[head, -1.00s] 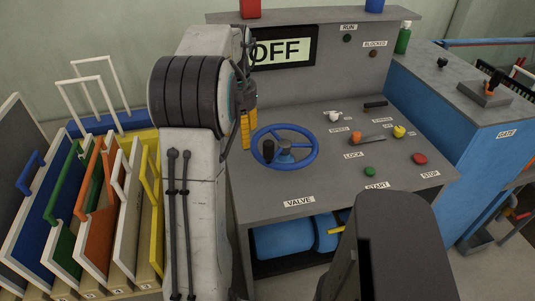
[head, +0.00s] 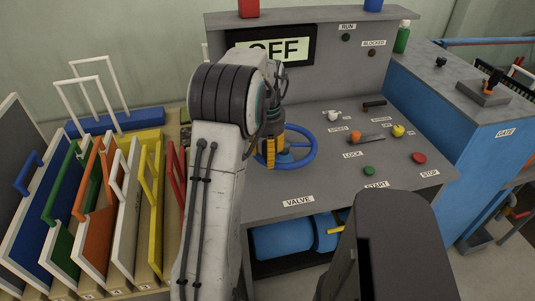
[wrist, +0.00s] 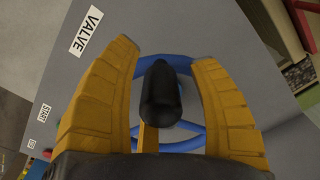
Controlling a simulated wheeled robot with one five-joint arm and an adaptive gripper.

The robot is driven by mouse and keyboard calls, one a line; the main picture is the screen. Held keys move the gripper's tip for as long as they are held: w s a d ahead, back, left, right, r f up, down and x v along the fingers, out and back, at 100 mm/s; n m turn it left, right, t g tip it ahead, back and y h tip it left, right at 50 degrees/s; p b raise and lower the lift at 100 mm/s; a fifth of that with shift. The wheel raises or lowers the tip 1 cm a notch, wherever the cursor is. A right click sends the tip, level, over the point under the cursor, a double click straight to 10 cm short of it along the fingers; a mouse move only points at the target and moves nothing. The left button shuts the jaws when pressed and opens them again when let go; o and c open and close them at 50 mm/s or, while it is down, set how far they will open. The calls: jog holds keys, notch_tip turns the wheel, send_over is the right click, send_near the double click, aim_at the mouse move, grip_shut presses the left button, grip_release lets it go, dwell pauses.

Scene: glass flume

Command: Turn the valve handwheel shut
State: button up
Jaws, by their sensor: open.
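The blue valve handwheel (head: 303,150) lies on the grey panel above the VALVE label (head: 298,201). My gripper (head: 270,158) is over its left side in the head view and hides that part, including the black knob. In the wrist view, the black knob (wrist: 161,88) stands between my two yellow fingers (wrist: 163,55), with a visible gap to the finger on each side. The fingers are open. Part of the blue rim (wrist: 180,62) shows behind the knob. I cannot tell how deep the knob is between the fingers.
The display (head: 271,49) reads OFF. Coloured boards (head: 95,235) stand in a rack at the left.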

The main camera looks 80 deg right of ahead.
jog(key=shift+f, duration=0.2)
grip_shut()
dwell(0.6)
